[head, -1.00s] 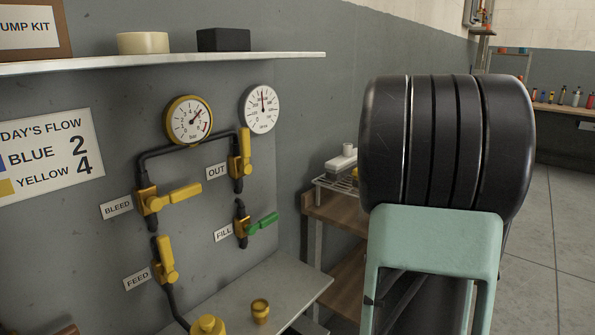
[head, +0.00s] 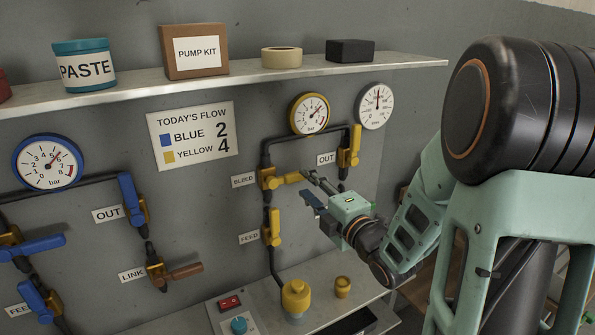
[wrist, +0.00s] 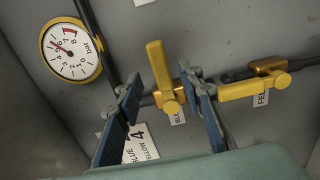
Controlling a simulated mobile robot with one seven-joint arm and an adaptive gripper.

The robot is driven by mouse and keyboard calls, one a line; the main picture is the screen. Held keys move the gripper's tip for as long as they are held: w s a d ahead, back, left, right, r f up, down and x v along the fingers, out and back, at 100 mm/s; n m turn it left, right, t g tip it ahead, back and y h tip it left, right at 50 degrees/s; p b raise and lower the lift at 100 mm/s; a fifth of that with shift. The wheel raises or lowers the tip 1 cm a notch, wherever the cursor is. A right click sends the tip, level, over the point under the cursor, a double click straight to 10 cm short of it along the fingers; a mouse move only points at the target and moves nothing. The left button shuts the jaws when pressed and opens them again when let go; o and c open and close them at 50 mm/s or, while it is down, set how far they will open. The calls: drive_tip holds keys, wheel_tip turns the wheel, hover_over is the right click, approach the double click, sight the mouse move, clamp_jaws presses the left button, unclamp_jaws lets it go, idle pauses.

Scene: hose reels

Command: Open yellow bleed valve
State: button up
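The yellow bleed valve (head: 268,178) is on the yellow pipe loop, beside its BLEED label (head: 243,181). Its lever points right, across the vertical pipe. My gripper (head: 308,185) is just right of the lever's end, fingers towards the wall. In the wrist view the bleed lever (wrist: 158,68) stands upright in the picture between the two spread fingertips of my gripper (wrist: 160,82). The gripper is open, with gaps on both sides of the lever. I cannot tell how far the tips are from the wall.
The yellow feed valve (head: 272,228) is below, and the yellow OUT valve (head: 348,150) is up and right, close to my gripper. A shelf (head: 240,77) runs above.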

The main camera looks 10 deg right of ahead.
sight(300, 178)
drive_tip(key=x, duration=0.5)
drive_tip(key=shift+w+a+p, duration=0.1)
drive_tip(key=shift+w+p, duration=0.2)
drive_tip(key=shift+w, duration=0.05)
drive_tip(key=shift+c, duration=0.7)
clamp_jaws()
